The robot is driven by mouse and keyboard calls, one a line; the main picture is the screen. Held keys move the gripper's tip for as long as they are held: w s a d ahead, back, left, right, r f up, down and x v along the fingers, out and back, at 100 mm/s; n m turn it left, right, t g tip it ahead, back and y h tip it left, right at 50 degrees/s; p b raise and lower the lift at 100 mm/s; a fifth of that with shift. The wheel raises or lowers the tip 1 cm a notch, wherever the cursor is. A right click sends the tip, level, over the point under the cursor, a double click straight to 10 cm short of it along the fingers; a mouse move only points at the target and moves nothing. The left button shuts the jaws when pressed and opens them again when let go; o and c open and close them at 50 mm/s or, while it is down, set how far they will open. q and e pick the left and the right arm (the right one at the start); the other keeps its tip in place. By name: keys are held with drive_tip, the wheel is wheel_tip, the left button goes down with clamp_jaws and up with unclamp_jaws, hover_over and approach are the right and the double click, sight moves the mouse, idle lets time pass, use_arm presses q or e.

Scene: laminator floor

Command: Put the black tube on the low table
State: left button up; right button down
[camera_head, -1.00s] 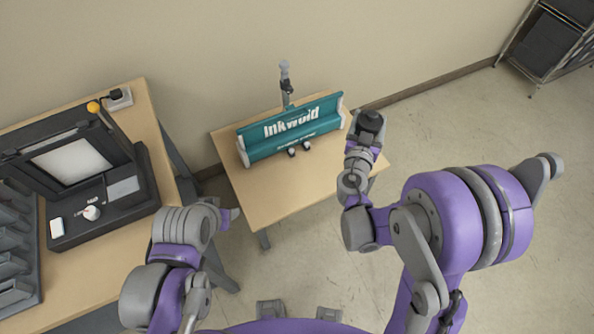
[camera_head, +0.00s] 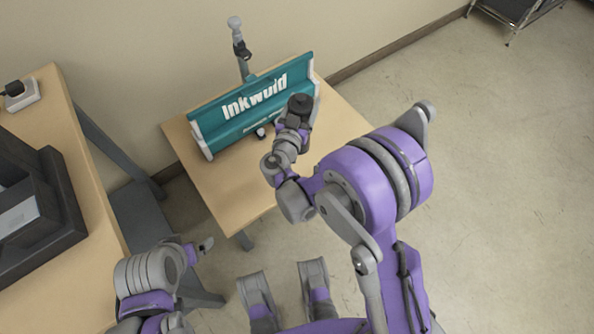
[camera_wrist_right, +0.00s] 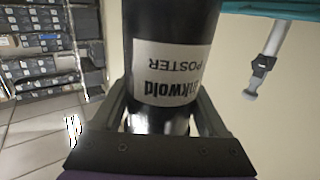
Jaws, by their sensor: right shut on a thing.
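The black tube (camera_wrist_right: 165,28), with a white label reading "Inkwold POSTER" upside down, stands between the fingers of my right gripper (camera_wrist_right: 162,112) in the right wrist view. The gripper is shut on it. In the head view the tube (camera_head: 300,103) shows nearly end-on, and my right gripper (camera_head: 294,123) appears over the right part of the low table (camera_head: 218,178). Whether the tube touches the tabletop is unclear. The low table is light wood. My left gripper (camera_head: 204,245) is at lower left, small and side-on, so its opening cannot be judged.
A teal Inkwold unit (camera_head: 252,102) covers the back of the low table, with a grey upright stand (camera_head: 240,48) behind it. The table's front is bare. A wooden workbench (camera_head: 70,250) with a dark machine (camera_head: 55,200) stands left. A rack (camera_head: 515,12) is at top right.

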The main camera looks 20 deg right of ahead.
use_arm(q)
wheel_tip(320, 180, down, 8)
drive_tip(key=b, duration=0.5)
drive_tip(key=shift+w+r, duration=0.2)
drive_tip(key=shift+w, duration=0.25)
use_arm(e)
wheel_tip(320, 180, down, 14)
drive_tip(key=shift+w+m+g+h, duration=0.3)
drive_tip(key=shift+w+h, duration=0.1)
drive_tip(key=shift+a, duration=0.1)
drive_tip(key=shift+f+b, duration=0.1)
drive_tip(key=shift+b, duration=0.2)
unclamp_jaws()
use_arm(q)
drive_tip(key=shift+f, duration=0.15)
